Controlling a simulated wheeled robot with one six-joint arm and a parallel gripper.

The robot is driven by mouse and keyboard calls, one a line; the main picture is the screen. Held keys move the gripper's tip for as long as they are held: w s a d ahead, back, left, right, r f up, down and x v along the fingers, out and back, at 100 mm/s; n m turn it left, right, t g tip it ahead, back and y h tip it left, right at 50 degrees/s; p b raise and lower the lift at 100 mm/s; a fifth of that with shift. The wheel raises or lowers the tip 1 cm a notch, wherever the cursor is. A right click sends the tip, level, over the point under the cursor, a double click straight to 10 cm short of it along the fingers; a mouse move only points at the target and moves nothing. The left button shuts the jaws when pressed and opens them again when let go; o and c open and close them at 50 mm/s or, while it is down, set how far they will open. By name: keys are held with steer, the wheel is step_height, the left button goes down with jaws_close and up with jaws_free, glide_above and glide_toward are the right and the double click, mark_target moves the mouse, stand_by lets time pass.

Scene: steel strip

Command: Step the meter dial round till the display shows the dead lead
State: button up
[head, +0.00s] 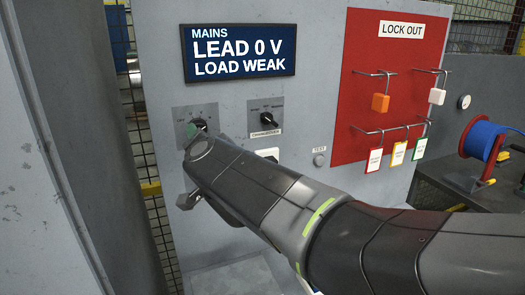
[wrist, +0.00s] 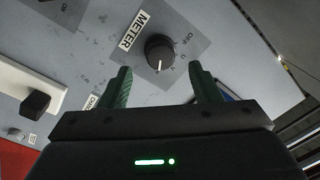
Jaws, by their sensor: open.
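The meter dial (wrist: 160,52) is a round black knob on a grey plate, with the label METER beside it. In the wrist view its white pointer line points down toward my gripper. My gripper (wrist: 163,78) is open, its two green fingers apart on either side below the dial, with nothing between them. In the head view my gripper (head: 192,131) is at the dial's plate and hides most of the dial. I cannot tell whether a finger touches it. The display (head: 238,53) reads MAINS, LEAD 0 V, LOAD WEAK.
A changeover knob (head: 268,118) sits right of the dial, with a small test button (head: 319,160) lower right. A red LOCK OUT board (head: 360,60) carries hooks with padlocks and tags. A blue cable reel (head: 482,138) stands at the far right.

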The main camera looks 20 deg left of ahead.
steer(key=p+v, duration=0.2)
steer(key=v, duration=0.6)
steer(key=shift+s+d, duration=0.15)
steer(key=shift+s, duration=0.05)
steer(key=shift+w, duration=0.1)
steer(key=b+x, duration=0.3)
steer(key=x, duration=1)
steer(key=shift+w+a, duration=0.25)
